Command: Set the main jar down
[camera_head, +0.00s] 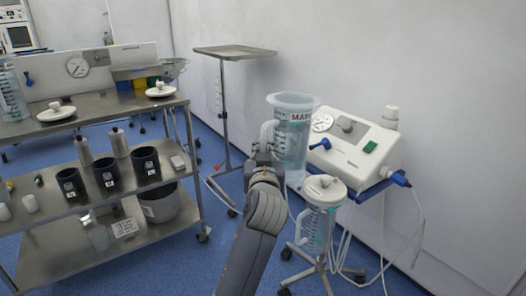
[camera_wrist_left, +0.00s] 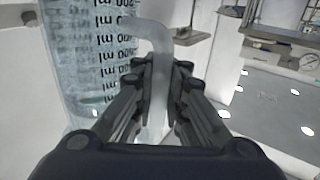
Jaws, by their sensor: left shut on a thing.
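The main jar (camera_head: 292,134) is a clear, tall, graduated jar with a "MAIN" label, in the middle of the head view. My left gripper (camera_head: 263,150) is shut on its handle at the jar's left side. In the left wrist view the jar (camera_wrist_left: 95,60) fills the left part, and the gripper (camera_wrist_left: 160,88) has its fingers on either side of the pale handle. The jar looks upright, beside the white suction unit (camera_head: 352,146). Its bottom is partly hidden behind the arm and a second jar, so I cannot tell whether it rests on anything. My right gripper is not in view.
A second, lidded jar (camera_head: 321,205) hangs at the front of the wheeled suction stand (camera_head: 318,268), with loose tubes to its right. A steel shelf cart (camera_head: 150,183) with dark cups stands at the left. A tray stand (camera_head: 234,52) is at the back.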

